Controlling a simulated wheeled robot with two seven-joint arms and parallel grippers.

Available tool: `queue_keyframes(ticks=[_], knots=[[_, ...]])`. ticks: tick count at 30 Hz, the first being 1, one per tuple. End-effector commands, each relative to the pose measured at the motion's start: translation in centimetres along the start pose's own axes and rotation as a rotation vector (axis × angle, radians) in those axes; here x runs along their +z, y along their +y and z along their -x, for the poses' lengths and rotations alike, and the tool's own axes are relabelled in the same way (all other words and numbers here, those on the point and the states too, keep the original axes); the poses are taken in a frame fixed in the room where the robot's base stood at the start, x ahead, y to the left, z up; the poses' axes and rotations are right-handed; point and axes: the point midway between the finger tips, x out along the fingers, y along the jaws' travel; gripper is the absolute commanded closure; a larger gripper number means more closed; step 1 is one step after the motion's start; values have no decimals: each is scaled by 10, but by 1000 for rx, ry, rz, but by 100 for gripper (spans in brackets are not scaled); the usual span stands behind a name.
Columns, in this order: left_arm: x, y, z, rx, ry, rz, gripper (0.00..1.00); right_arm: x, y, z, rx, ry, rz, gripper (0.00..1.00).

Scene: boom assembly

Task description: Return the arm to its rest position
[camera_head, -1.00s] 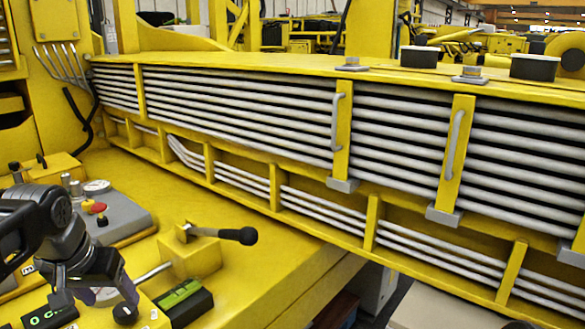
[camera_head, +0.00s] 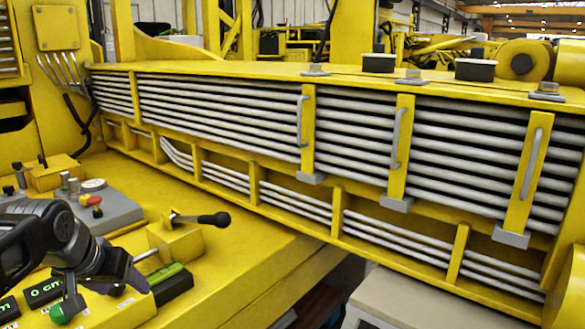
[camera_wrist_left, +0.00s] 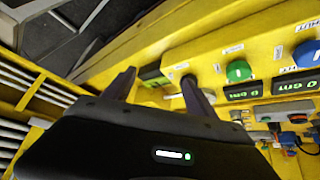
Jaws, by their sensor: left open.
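My left arm comes in at the lower left of the head view, dark grey and black. Its gripper (camera_head: 103,286) is low over the yellow control panel (camera_head: 120,312), partly cut up by its own links. In the left wrist view the two dark fingers of this gripper (camera_wrist_left: 160,92) stand apart with nothing between them. Panel parts lie beyond the fingers: a green knob (camera_wrist_left: 238,71), a blue knob (camera_wrist_left: 306,53) and a digital readout (camera_wrist_left: 294,85). Whether a finger touches the panel cannot be told. My right gripper is in neither view.
A lever with a black handle (camera_head: 214,219) stands right of the gripper. A grey box with a red button (camera_head: 93,201) lies behind the arm. The long yellow boom with grey pipes (camera_head: 220,110) crosses the back. The yellow deck (camera_head: 235,258) right of the lever is clear.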

Motion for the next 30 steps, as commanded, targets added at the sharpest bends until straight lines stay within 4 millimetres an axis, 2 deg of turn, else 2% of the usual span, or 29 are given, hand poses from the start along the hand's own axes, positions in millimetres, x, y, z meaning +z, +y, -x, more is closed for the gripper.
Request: queue_keyframes(ticks=[2, 5, 8, 11, 14, 17, 18, 20, 22, 23, 24, 26, 27, 30], knots=[[-8, 8, -6, 20, 43, -4, 34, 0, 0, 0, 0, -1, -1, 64], [-16, 26, -25, 55, 91, -12, 34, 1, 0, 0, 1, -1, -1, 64], [-17, 48, -56, 97, 124, -19, 34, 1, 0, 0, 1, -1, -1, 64], [-10, 73, -93, 140, 140, -21, 34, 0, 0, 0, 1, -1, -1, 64], [11, 104, -140, 189, 132, -18, 34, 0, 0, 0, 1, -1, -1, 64], [53, 138, -196, 239, 99, -1, 34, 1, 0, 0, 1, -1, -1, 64], [75, 150, -218, 256, 78, 10, 34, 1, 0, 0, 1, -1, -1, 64], [113, 166, -247, 275, 41, 30, 34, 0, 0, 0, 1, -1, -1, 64], [162, 183, -274, 292, -13, 51, 34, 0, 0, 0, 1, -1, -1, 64], [184, 190, -284, 297, -39, 59, 34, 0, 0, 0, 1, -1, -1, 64], [214, 197, -295, 302, -77, 71, 34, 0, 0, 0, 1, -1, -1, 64], [261, 207, -306, 307, -140, 87, 34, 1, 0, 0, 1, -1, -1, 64], [293, 212, -311, 308, -185, 96, 34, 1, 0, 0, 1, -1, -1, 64], [366, 223, -314, 311, -307, 110, 34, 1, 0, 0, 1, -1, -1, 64]])
